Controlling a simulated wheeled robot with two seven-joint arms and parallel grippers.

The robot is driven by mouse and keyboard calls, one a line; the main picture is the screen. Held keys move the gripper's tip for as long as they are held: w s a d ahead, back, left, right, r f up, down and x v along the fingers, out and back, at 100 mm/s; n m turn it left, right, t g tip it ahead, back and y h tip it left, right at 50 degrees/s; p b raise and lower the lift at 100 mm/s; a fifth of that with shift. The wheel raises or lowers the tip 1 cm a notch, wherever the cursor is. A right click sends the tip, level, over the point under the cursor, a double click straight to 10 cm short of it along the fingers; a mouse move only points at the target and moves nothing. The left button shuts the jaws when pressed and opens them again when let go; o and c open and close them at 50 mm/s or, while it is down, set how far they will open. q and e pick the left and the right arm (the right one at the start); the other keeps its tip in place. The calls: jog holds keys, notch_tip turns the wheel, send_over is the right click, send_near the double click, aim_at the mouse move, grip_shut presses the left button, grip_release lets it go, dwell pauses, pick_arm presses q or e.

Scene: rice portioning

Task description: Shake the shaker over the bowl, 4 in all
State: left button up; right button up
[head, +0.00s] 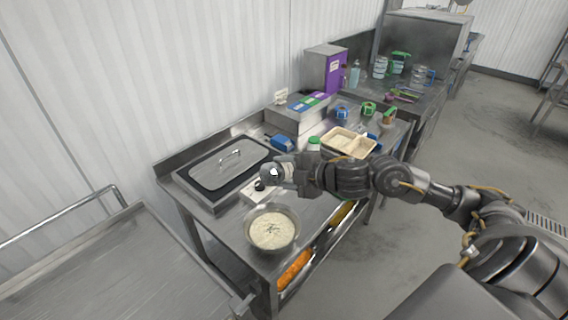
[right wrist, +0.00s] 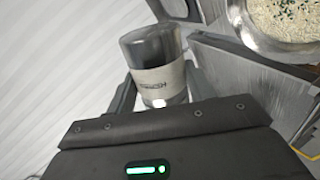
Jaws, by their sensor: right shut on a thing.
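A steel bowl (head: 294,238) of pale rice stands near the front of the steel counter. Dark green flecks lie on the rice in the middle. The bowl's rim (right wrist: 241,22) also shows at the top right of the right wrist view. My right gripper (head: 283,173) is shut on the shaker (head: 270,174), held above the counter, just behind the bowl in the head view. In the right wrist view the shaker (right wrist: 158,85) is a clear cylinder with dark contents and a pale label, between the fingers. My left gripper is not in view.
A lidded steel pan (head: 215,170) sits at the counter's back left. A tray with pale compartments (head: 348,143) and a green-capped container (head: 314,143) stand behind my right gripper. A purple box (head: 327,70) is further back. An empty steel table (head: 95,265) is at left.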

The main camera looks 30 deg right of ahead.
jog(key=m+y+p, duration=0.1)
jog(key=m, duration=0.1)
jog(key=r+m+y+p, duration=0.1)
jog(key=m+p, duration=0.1)
jog(key=m+y+p, duration=0.1)
jog(key=p, duration=0.1)
jog(key=shift+r+m, duration=0.4)
jog(key=shift+f+m+y, duration=0.15)
jog(key=shift+m+y, duration=0.45)
jog(key=shift+m, duration=0.2)
jog(key=m, duration=0.2)
jog(key=m+t+y, duration=0.1)
jog(key=shift+r+m, duration=0.4)
